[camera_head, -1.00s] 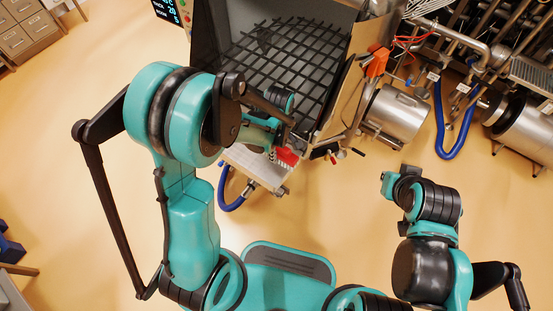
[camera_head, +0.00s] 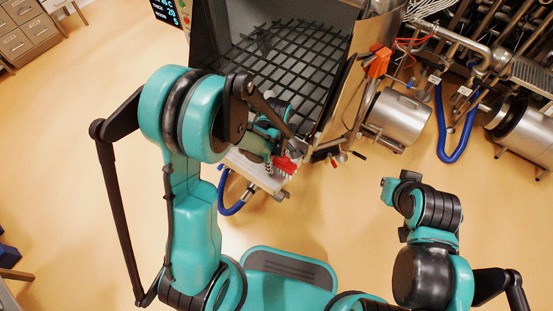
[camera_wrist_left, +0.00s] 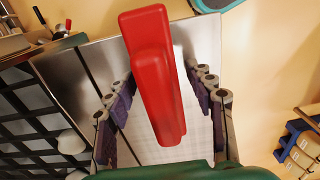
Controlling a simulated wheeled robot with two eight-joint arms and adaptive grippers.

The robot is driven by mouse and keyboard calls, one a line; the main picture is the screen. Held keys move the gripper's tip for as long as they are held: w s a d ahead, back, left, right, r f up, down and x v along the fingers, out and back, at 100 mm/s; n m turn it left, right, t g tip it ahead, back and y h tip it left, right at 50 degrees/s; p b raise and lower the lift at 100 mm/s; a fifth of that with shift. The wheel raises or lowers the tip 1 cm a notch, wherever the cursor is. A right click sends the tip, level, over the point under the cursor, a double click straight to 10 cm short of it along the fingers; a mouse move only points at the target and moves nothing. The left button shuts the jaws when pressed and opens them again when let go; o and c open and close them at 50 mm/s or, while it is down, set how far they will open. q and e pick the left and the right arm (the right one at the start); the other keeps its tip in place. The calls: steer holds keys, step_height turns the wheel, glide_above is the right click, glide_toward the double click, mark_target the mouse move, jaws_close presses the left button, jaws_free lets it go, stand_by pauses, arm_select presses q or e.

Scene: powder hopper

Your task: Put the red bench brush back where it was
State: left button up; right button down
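The red bench brush (camera_head: 285,163) shows just over the small pale shelf at the hopper's front, partly hidden by my left arm. In the left wrist view the brush (camera_wrist_left: 155,75) is a long red block standing between the two purple-padded fingers of my left gripper (camera_wrist_left: 160,85). The fingers are spread, with gaps visible beside the red body. My left gripper also shows at the shelf in the head view (camera_head: 282,152), mostly covered by its wrist. The shelf (camera_wrist_left: 80,70) is bright metal beneath the brush. My right wrist is right of the hopper; its fingers are hidden.
The hopper with its black grate (camera_head: 285,60) stands behind the shelf. A blue hose (camera_head: 232,205) hangs below the shelf. A steel cylinder (camera_head: 397,118) and pipework with another blue hose (camera_head: 455,150) are at the right. Open floor lies in front.

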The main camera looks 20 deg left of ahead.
arm_select(q)
steer(key=shift+r, duration=0.25)
step_height(320, 180, up, 11)
steer(key=p, duration=0.5)
steer(key=shift+r, duration=0.65)
steer(key=s+a+r+m+t, duration=0.4)
steer(key=s+r+m+t, duration=0.3)
steer(key=s+r+m, duration=0.3)
step_height(320, 180, up, 2)
steer(key=m, duration=0.4)
steer(key=shift+a, duration=0.4)
steer(key=shift+s, duration=0.1)
